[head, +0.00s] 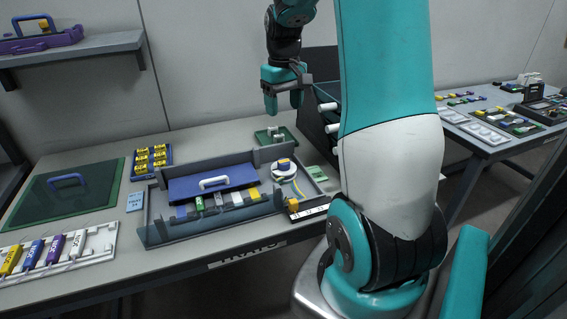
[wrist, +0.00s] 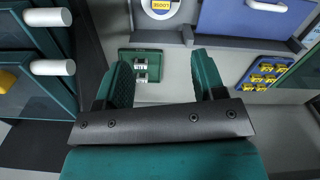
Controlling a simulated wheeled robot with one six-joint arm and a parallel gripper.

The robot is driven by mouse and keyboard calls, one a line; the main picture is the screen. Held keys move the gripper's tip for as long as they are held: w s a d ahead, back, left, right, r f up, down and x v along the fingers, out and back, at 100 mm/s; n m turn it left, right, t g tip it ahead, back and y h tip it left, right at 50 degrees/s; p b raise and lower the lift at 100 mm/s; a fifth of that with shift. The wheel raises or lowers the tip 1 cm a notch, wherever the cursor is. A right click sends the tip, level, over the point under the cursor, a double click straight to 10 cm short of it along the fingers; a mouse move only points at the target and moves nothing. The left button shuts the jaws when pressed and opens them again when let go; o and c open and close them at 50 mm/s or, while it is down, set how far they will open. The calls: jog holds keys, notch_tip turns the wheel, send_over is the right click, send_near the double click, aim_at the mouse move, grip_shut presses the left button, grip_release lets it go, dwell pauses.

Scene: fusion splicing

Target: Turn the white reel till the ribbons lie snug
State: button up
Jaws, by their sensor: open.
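The white reel (head: 284,171) sits in the right-hand bay of the grey tray, with a yellow tab on top. In the wrist view the reel (wrist: 160,10) is cut by the top edge, and its yellow label seems to read LOOSE. A thin yellow ribbon (head: 298,188) shows beside the reel; how snug it lies is too small to tell. My gripper (head: 284,102) is open and empty, high above the back of the bench, behind the reel. In the wrist view my gripper (wrist: 163,78) has its fingers wide apart.
The grey tray (head: 165,234) also holds a blue panel (head: 183,188) with a white handle and several coloured connectors. A green fixture (wrist: 140,66) lies below my fingers. A dark rack (head: 318,118) with white rods stands right. A blue holder (head: 152,160) with yellow blocks stands left.

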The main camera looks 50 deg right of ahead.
aim_at(284, 161)
notch_tip(284, 161, down, 16)
jog(key=shift+a+f+b, duration=0.1)
jog(key=shift+f+b, duration=0.05)
jog(key=shift+b, duration=0.35)
